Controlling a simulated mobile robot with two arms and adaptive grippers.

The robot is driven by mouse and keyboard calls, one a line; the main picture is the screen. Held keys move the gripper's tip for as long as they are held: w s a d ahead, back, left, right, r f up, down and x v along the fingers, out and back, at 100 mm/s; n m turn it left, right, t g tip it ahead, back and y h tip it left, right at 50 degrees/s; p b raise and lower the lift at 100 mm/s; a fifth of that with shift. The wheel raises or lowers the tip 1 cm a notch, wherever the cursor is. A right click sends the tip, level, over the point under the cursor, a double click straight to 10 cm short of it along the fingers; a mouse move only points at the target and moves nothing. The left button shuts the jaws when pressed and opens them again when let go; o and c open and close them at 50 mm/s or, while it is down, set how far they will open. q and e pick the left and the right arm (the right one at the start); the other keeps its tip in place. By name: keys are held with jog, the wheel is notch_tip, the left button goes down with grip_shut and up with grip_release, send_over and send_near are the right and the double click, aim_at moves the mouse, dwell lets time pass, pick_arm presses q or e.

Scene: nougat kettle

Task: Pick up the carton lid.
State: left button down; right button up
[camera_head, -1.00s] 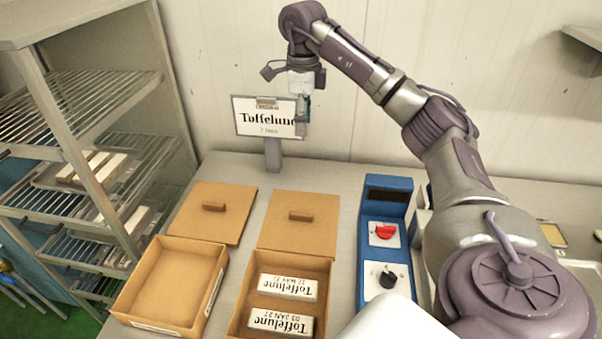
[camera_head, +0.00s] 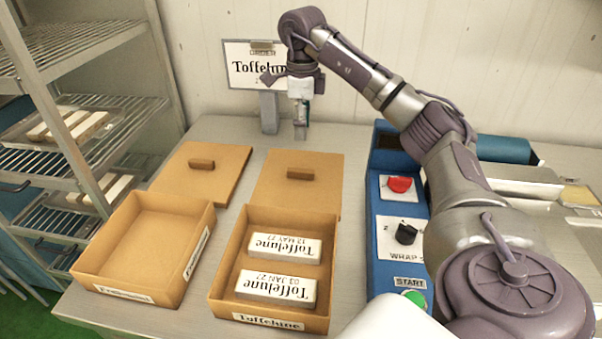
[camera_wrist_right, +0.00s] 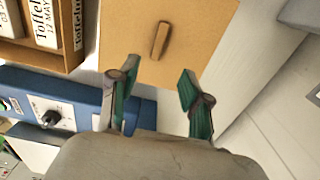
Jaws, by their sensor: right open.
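Two flat tan carton lids lie on the grey table, each with a small brown block handle. The right lid (camera_head: 318,190) lies behind the carton with bars, and the left lid (camera_head: 222,171) behind the empty carton. My right gripper (camera_head: 300,132) is above the back edge of the right lid, pointing down, open and empty. In the right wrist view a lid (camera_wrist_right: 195,30) with its handle (camera_wrist_right: 160,41) lies beyond my open fingers (camera_wrist_right: 155,88), apart from them. My left gripper is not in view.
The right carton (camera_head: 222,262) holds two wrapped Toffelune bars; the left carton (camera_head: 207,238) is empty. A blue control box (camera_head: 383,262) stands right of them. A Toffelune sign (camera_head: 243,70) stands behind the lids. A wire rack (camera_head: 85,42) is at left.

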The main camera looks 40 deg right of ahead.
send_over(301, 170)
jog(key=f, duration=0.7)
jog(key=shift+d, duration=0.2)
jog(key=shift+a+f+p, duration=0.15)
jog(key=shift+f+p, duration=0.4)
jog(key=shift+f, duration=2.2)
jog(key=shift+c, duration=0.2)
grip_shut()
